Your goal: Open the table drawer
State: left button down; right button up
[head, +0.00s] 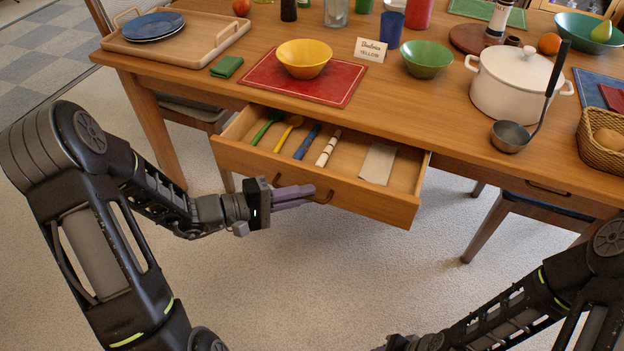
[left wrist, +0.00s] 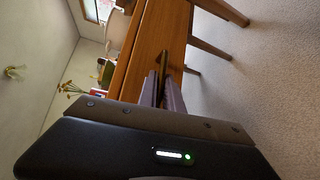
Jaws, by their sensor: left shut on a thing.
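The table drawer (head: 315,180) is pulled out from the wooden table (head: 430,120), with its inside in view. It holds a green spoon (head: 267,128), a yellow spoon (head: 288,133), a blue item (head: 307,142), a white and dark item (head: 327,148) and a pale flat piece (head: 378,163). My left gripper (head: 309,194) is shut on the drawer handle (head: 324,198) at the middle of its front. Its fingers (left wrist: 163,88) also show at the handle in the left wrist view. Only a bit of my right gripper's end may show at the bottom edge; its fingers cannot be made out.
On the table are a yellow bowl (head: 304,57) on a red mat (head: 262,75), a green bowl (head: 427,57), a white pot (head: 510,88), a ladle (head: 512,135) and a tray with plates (head: 151,24). A chair (head: 490,230) stands below at right. The carpet before the drawer is clear.

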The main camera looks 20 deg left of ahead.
pick_arm(q)
jog(key=shift+s+a, duration=0.1)
jog(key=shift+s, duration=1.4)
jog(key=c, duration=1.8)
grip_release()
jog(key=shift+a, duration=0.1)
jog(key=v, duration=0.7)
jog(key=shift+s+a+r, duration=0.1)
jog(key=shift+s+a, duration=0.1)
jog(key=shift+a, duration=0.1)
